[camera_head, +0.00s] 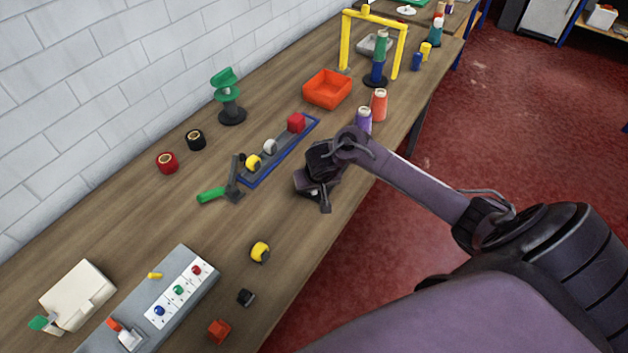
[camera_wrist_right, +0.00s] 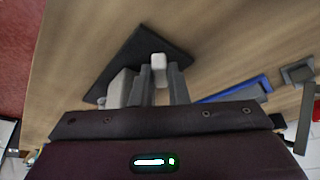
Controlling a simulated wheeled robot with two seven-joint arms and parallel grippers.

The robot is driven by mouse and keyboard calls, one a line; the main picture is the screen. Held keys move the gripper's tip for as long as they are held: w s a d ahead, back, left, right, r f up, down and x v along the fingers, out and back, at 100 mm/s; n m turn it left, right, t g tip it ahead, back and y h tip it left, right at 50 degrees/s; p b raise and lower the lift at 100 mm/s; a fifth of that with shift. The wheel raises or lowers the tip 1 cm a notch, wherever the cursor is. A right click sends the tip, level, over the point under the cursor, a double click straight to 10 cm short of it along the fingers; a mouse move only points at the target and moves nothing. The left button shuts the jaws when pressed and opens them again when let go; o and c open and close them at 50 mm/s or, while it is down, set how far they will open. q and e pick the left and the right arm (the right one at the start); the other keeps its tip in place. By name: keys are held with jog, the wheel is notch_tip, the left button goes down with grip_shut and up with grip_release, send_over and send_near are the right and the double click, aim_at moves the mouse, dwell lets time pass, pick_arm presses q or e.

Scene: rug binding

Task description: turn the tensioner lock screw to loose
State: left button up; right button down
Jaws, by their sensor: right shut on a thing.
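My right gripper (camera_wrist_right: 161,78) is shut on a small pale knob (camera_wrist_right: 158,60), which I take to be the tensioner lock screw. The knob sits above a dark flat plate (camera_wrist_right: 132,55), with a light grey block (camera_wrist_right: 119,88) beside the fingers. In the head view my right gripper (camera_head: 322,194) is low over the bench near its front edge, right of the blue rail. It hides most of the tensioner there. The screw's turn position cannot be read. My left gripper is not in view.
Purple (camera_head: 364,120) and orange (camera_head: 379,104) spools stand just behind my right gripper. Bare bench (camera_head: 215,230) lies to the left.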

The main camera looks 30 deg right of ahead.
jog(key=n+p, duration=0.1)
jog(key=n+y+p, duration=0.1)
jog(key=n, duration=0.1)
jog(key=shift+d+r, duration=0.1)
jog(key=shift+d, duration=0.15)
jog(key=shift+d+n+y+p, duration=0.15)
jog(key=shift+n+y+p, duration=0.55)
jog(key=shift+n, duration=1)
jog(key=c, duration=1.4)
grip_release()
